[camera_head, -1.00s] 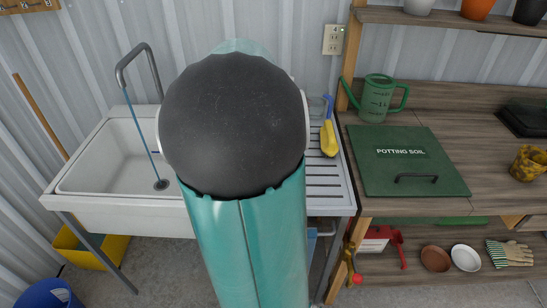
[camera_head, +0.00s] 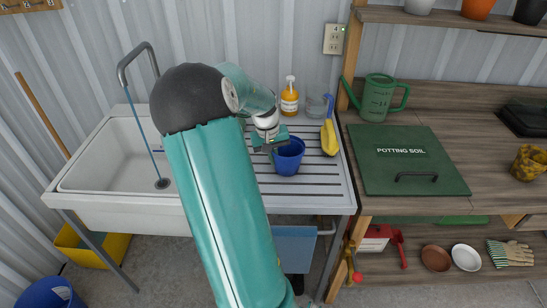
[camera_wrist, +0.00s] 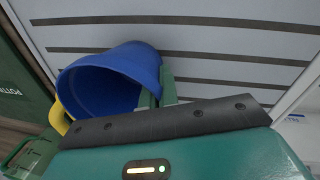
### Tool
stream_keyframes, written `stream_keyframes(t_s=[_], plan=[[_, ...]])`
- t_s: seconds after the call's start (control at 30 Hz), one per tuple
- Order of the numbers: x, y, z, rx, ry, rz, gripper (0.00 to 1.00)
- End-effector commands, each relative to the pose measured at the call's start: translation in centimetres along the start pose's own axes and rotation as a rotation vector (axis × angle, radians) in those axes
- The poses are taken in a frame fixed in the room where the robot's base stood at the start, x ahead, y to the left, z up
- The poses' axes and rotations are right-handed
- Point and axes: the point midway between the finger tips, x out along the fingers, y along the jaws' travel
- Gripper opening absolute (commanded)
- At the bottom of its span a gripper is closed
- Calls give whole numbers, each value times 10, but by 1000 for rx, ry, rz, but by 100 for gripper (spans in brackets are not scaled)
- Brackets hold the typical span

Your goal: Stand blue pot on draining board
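The blue pot (camera_head: 289,157) is at the draining board (camera_head: 317,180), right of the sink basin, with its opening up in the head view. My gripper (camera_head: 272,143) is at the pot's left rim. In the wrist view the blue pot (camera_wrist: 105,82) fills the left middle, and my green gripper fingers (camera_wrist: 158,90) are on either side of its wall, closed on it. The pot's base is very near the slatted board; I cannot tell whether it touches.
An orange soap bottle (camera_head: 289,98), a glass bowl (camera_head: 317,106) and a yellow-and-blue tool (camera_head: 328,130) stand or lie along the board's back and right. The sink basin (camera_head: 110,165) is left. A watering can (camera_head: 377,98) stands on the bench. The board's front is clear.

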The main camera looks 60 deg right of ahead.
Motion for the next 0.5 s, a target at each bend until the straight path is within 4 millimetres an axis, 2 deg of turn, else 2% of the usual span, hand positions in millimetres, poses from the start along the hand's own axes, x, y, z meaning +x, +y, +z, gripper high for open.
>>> stream_keyframes(t_s=[0.33, 0.37, 0.47, 0.5], plan=[[4, -1, 0, 0, 0, -1, 0], [4, -1, 0, 0, 0, -1, 4], [4, -1, 0, 0, 1, -1, 23], [4, -1, 0, 0, 1, -1, 24]])
